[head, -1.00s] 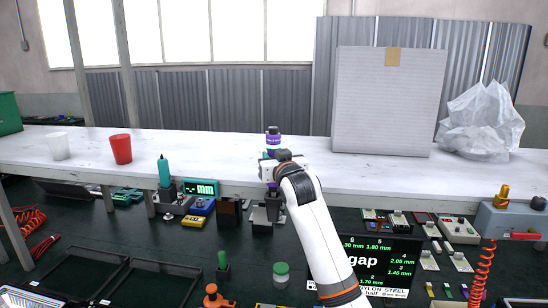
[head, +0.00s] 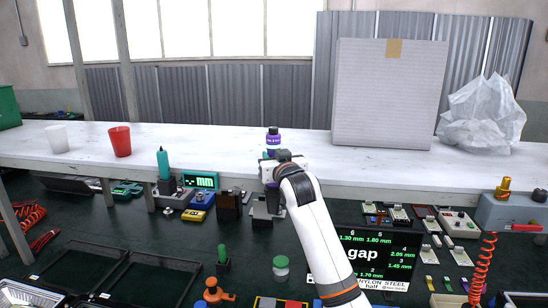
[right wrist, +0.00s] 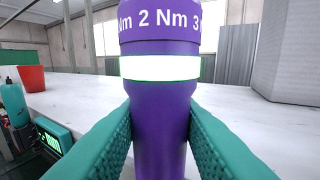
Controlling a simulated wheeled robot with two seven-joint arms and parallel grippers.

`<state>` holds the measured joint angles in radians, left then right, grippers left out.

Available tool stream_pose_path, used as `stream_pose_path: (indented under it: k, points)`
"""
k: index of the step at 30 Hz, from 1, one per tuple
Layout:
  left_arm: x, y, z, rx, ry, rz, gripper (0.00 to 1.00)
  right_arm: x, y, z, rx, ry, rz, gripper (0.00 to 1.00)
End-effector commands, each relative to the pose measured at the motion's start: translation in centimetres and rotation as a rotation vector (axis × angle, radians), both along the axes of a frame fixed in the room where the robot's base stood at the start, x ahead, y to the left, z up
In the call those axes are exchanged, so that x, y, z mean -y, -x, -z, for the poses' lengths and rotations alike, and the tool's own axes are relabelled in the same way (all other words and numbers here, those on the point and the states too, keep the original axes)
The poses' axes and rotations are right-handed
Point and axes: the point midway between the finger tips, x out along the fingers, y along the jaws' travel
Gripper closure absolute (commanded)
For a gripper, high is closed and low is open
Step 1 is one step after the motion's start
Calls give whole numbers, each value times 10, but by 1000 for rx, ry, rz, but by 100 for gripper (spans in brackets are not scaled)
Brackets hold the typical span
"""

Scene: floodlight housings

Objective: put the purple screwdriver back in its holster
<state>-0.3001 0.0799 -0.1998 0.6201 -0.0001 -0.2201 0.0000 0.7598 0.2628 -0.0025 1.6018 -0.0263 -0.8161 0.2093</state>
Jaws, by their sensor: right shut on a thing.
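The purple screwdriver (head: 273,138) stands upright in my right gripper (head: 270,156), above the bench in the head view. In the right wrist view its purple handle (right wrist: 160,110) fills the middle, with a white band and torque markings near the top. Two teal fingers of the right gripper (right wrist: 160,140) press on it from both sides. A dark grey stand (head: 262,212) lies just below the gripper in the head view. It may be the holster, and my arm partly hides it. The screwdriver's lower end is hard to make out. My left gripper is not in view.
A brown block (head: 228,207) and a teal gauge with a display (head: 201,181) stand left of the grey stand. A gap screen (head: 365,255) is at the right. A white shelf (head: 210,145) behind carries a red cup (head: 120,141) and a large box (head: 388,95).

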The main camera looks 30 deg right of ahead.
Motion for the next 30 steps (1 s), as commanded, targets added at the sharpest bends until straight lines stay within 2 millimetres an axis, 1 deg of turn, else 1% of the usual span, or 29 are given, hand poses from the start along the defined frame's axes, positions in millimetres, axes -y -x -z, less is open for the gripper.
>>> stream_pose_path:
  k: [12, 13, 17, 26, 30]
  points:
    - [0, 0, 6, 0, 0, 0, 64, 0, 0, 9, 4, 1, 0, 97]
    - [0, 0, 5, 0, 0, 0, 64, 0, 0, 9, 4, 1, 0, 67]
    - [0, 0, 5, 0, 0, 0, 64, 0, 0, 9, 3, 1, 0, 45]
    - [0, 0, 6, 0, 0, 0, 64, 0, 1, 12, -3, -1, 0, 45]
    - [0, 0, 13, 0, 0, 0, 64, -2, 10, 13, 0, 0, -1, 45]
